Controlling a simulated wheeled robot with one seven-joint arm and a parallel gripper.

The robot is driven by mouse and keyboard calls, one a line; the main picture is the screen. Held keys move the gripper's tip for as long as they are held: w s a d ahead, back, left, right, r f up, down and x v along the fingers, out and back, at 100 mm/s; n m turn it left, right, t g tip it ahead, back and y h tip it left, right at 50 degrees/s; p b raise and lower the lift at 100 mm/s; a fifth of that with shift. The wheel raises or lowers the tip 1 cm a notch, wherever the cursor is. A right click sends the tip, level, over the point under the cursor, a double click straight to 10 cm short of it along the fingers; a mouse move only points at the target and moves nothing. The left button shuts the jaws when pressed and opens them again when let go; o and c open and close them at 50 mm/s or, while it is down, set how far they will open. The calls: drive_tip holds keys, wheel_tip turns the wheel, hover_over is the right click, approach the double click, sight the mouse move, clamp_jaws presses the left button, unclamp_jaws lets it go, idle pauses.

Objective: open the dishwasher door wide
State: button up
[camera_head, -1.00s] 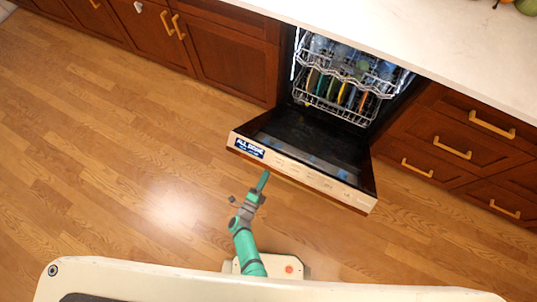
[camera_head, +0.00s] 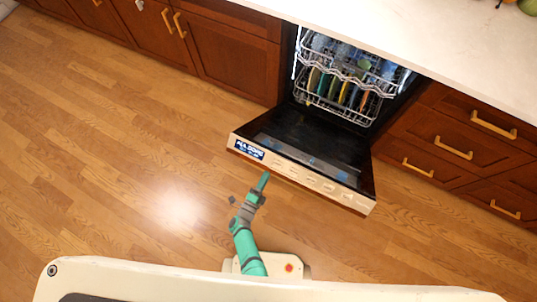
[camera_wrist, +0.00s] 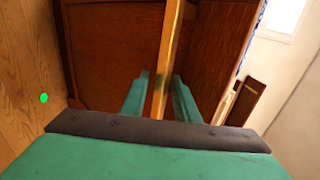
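The dishwasher door (camera_head: 300,178) is swung down and out from the bay, its black inside face up and its light control edge toward me. A blue-and-white label (camera_head: 249,149) sits at the left end of that edge. My gripper (camera_head: 264,180) is low in front of the door, below the label end; in the head view I cannot tell if it touches. In the wrist view my gripper's two green fingers (camera_wrist: 160,98) are apart, and a thin orange-brown strip (camera_wrist: 168,45) runs up between them. Whether they touch the strip is unclear.
Racks (camera_head: 345,80) with several dishes are inside the dishwasher. Dark wooden drawers (camera_head: 450,145) with yellow handles stand to the right, cabinets (camera_head: 235,55) to the left. A pale counter (camera_head: 430,35) lies above. The wooden floor (camera_head: 110,170) at left is clear.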

drive_tip(key=shift+a+r, duration=0.1)
drive_tip(key=v, duration=1)
drive_tip(key=shift+s, duration=0.4)
